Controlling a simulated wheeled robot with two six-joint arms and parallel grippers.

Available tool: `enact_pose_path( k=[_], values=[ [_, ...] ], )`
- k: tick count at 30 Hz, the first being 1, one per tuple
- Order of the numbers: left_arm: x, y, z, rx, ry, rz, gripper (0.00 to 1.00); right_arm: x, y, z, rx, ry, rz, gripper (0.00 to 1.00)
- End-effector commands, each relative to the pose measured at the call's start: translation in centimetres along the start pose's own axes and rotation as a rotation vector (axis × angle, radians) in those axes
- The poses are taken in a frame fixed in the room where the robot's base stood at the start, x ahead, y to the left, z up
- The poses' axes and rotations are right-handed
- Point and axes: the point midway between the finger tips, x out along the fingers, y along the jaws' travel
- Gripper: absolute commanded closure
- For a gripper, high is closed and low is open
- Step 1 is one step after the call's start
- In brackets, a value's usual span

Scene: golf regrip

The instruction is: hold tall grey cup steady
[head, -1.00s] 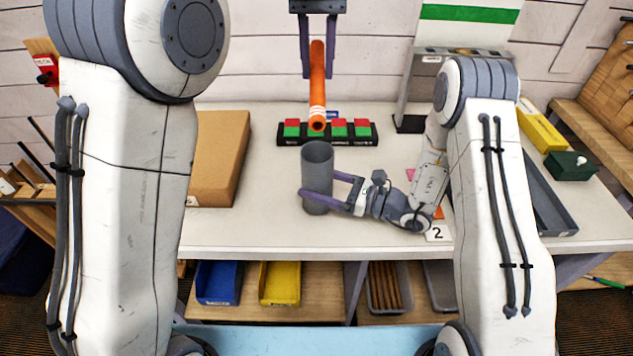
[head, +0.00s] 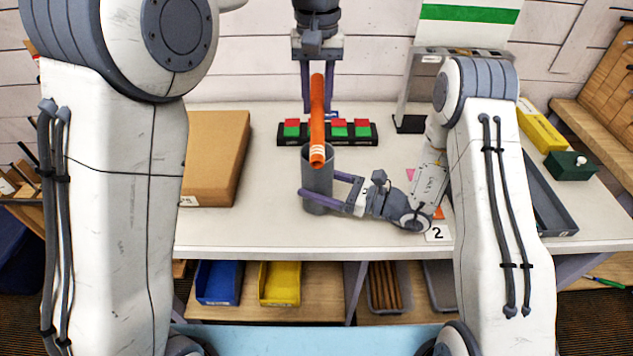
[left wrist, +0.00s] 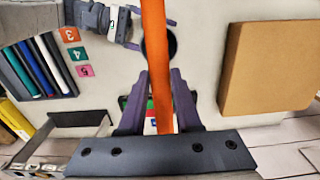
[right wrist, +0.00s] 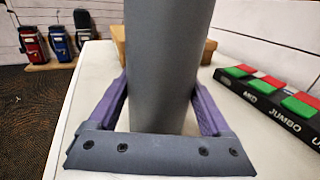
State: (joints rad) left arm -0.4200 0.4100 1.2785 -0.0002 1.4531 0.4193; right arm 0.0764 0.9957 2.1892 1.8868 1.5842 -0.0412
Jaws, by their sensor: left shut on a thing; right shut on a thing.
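The tall grey cup (head: 318,184) stands upright on the white table. My right gripper (head: 325,196) is shut around its lower half from the right; the cup's grey wall (right wrist: 165,65) fills the middle of the right wrist view between the purple fingers. My left gripper (head: 317,106) is shut on an orange tube (head: 317,120) and holds it above the table, tilted, its lower end in front of the cup's mouth in the head view. In the left wrist view the orange tube (left wrist: 154,60) runs between the fingers, with the dark cup mouth (left wrist: 170,43) partly behind it.
A black rack with red and green blocks (head: 360,134) stands behind the cup. A brown box (head: 215,160) is to the left. A number 2 card (head: 437,233) lies near the front edge. A grey tray (head: 550,200) is at the right.

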Motion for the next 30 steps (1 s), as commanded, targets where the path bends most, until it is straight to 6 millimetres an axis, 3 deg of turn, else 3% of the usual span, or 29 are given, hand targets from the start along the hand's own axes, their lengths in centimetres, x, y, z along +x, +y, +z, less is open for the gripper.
enact_pose_path(
  k=[21,30],
  values=[
    [5.0,0.0,0.0,0.0,0.0,0.0,1.0,0.0,0.0,0.0,0.0,-0.001,0.0,0.75],
    [5.5,0.0,0.0,0.0,0.0,0.0,1.0,0.0,0.0,0.0,0.0,-0.001,0.0,0.75]
  ],
)
